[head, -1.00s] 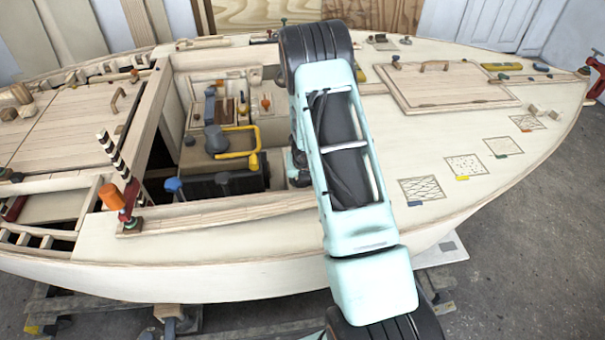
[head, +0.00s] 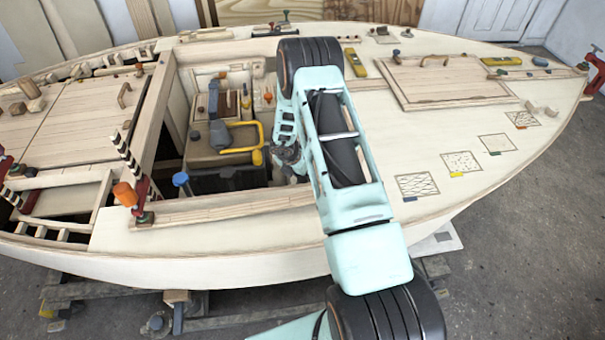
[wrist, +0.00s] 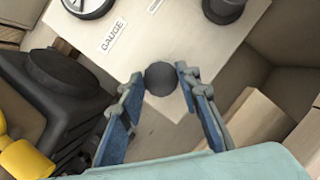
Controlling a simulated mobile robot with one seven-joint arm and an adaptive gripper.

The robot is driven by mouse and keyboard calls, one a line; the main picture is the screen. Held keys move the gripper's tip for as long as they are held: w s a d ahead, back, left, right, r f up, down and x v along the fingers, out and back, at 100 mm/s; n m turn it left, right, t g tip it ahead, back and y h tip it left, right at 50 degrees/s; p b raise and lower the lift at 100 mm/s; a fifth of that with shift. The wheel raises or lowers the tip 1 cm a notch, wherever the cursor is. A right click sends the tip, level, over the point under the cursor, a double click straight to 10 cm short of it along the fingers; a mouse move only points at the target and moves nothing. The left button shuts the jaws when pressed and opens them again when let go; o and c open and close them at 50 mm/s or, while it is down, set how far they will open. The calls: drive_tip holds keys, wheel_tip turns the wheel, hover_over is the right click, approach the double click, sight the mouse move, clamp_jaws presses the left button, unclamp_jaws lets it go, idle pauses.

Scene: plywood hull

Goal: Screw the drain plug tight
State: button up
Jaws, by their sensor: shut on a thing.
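In the wrist view my gripper (wrist: 161,82) has its two blue-grey fingers on either side of a dark grey round piece (wrist: 160,77), closed on it. This piece looks like the drain plug, but no label on it shows. It sits over a pale panel, and I cannot tell whether it is seated in a hole or held above. In the head view my arm covers the gripper and the plug inside the open cockpit.
The pale panel (wrist: 150,40) carries a GAUGE label, a round gauge (wrist: 87,6) and a dark cylinder (wrist: 224,8). A black box (wrist: 60,85) and a yellow part (wrist: 22,155) stand at left. Wooden walls (wrist: 260,120) close in at right. An orange-handled clamp (head: 125,193) stands on the cockpit edge.

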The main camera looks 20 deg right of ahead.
drive_tip(key=shift+w+d+r, duration=0.15)
drive_tip(key=shift+w+r, duration=0.15)
drive_tip(key=o, duration=1)
drive_tip(key=shift+c, duration=0.2)
drive_tip(key=shift+o, duration=1)
drive_tip(key=shift+s+f, duration=0.15)
drive_tip(key=shift+s, duration=0.05)
drive_tip(key=v, duration=1.2)
